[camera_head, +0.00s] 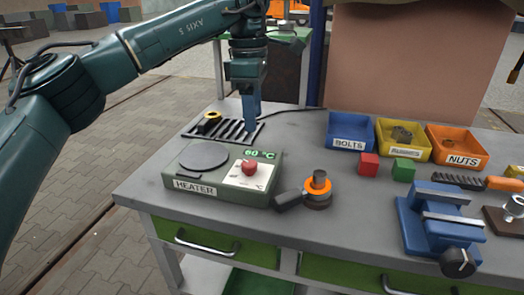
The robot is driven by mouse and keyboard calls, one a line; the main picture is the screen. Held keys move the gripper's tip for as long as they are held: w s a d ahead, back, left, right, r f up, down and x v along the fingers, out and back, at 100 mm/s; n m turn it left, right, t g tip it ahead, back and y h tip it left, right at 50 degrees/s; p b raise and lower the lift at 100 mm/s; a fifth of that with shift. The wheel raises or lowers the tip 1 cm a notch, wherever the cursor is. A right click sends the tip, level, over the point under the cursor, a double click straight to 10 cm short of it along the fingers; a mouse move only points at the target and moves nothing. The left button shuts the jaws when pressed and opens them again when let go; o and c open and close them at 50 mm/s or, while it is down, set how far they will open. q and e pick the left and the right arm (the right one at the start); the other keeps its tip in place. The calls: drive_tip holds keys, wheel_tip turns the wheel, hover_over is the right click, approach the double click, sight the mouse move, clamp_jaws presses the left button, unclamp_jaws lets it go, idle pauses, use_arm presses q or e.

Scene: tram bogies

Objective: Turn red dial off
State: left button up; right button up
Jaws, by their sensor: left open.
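The red dial (250,168) sits on the pale panel of the green heater (224,190), at the front left of the grey workbench. The heater's display (259,154) reads about 60 °C in green. A round dark hotplate (204,156) is on the heater's left side. My left gripper (251,128) hangs pointing down behind the heater, beyond the dial and apart from it. It is seen edge-on, looks empty and is over the right end of a black slotted rack (224,129). My right gripper is not in view.
An orange-and-black tool (318,186) lies right of the heater. Bins for bolts (350,132) and nuts (457,147) stand at the back, with a red cube (369,164) and a green cube (403,170) before them. A blue vise (437,222) is at the right.

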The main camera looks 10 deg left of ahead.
sight(249, 163)
use_arm(q)
drive_tip(key=shift+y, duration=0.3)
drive_tip(key=f, duration=0.4)
drive_tip(key=a+f, duration=0.1)
drive_tip(key=f, duration=0.6)
drive_tip(key=shift+w+a+f, duration=0.15)
drive_tip(key=shift+w+f, duration=0.05)
drive_tip(key=shift+f, duration=0.15)
drive_tip(key=shift+c, duration=0.4)
drive_tip(key=c, duration=0.9)
